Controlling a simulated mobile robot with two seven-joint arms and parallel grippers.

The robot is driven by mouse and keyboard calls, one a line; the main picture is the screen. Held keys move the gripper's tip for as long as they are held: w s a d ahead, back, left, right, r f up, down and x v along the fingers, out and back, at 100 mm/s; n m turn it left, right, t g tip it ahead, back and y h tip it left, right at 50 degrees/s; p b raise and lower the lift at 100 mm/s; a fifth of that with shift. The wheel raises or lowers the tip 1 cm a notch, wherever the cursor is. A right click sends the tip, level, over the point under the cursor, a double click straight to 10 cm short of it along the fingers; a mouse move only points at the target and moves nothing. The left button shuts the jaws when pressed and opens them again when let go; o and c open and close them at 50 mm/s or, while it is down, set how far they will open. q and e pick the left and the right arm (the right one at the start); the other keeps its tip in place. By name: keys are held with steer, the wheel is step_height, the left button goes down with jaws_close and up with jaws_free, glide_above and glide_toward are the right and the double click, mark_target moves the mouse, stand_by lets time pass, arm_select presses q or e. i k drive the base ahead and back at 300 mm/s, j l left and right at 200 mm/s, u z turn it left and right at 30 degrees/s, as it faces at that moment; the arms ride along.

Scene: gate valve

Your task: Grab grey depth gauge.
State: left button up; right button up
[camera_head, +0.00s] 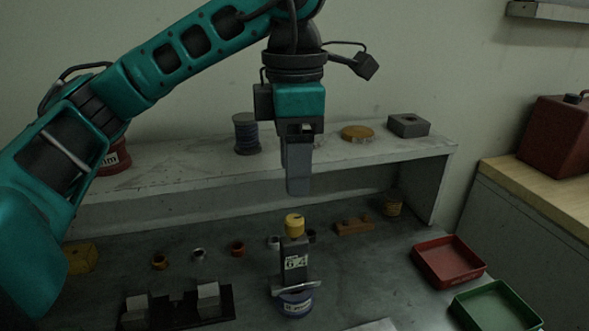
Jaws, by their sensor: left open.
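An upright dark grey piece with a pale label and a yellow top (295,258) stands in the lower middle of the head view. It looks like the grey depth gauge. A silver bar crosses its lower end, just above a round blue-and-white item (295,304). I cannot tell whether these parts are joined. My left gripper (298,190) points straight down above the yellow top, with a clear gap between them. It is open and empty, seen side-on so that its grey fingers overlap. My right gripper is out of view.
A black fixture with pale blocks (208,298) stands at left. Red (448,262) and green (497,306) trays lie at right. Several small rings lie behind.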

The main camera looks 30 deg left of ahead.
mark_target(296, 275)
steer(key=k+l, duration=0.8)
steer(key=k, duration=0.05)
